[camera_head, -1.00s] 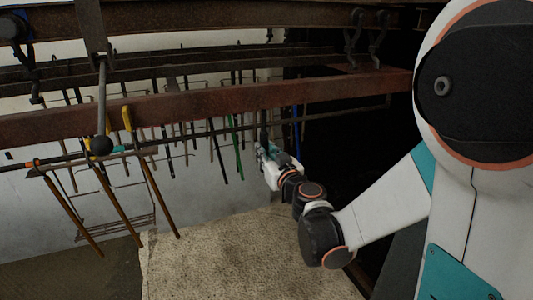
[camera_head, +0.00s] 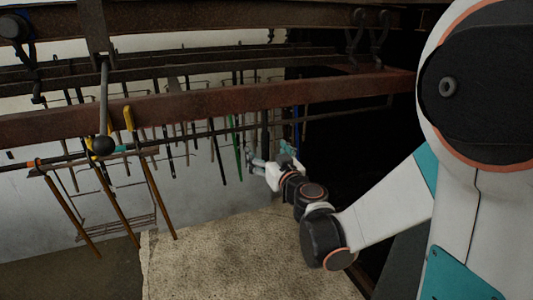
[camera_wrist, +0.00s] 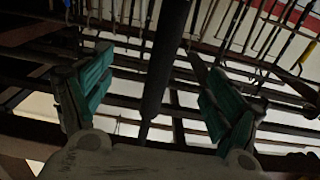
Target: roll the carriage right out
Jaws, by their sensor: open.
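A grey metal carriage bracket (camera_head: 95,30) sits on the upper rail at the left in the head view. A grey rod hangs from it with a black ball (camera_head: 103,145) at its lower end. My gripper (camera_head: 270,153) is open, well to the right of that ball and below the red-brown beam. A dark upright bar (camera_head: 265,130) stands just behind the gripper. In the wrist view a thick dark bar (camera_wrist: 166,60) runs between the spread teal fingers of my gripper (camera_wrist: 153,66). Whether it touches either finger, I cannot tell.
The red-brown beam (camera_head: 220,100) crosses above my gripper. Several long-handled tools hang along the pale wall, including a green one (camera_head: 237,150). Black hooks (camera_head: 355,38) hang from the rail at upper right. A pale rough surface (camera_head: 215,255) lies below.

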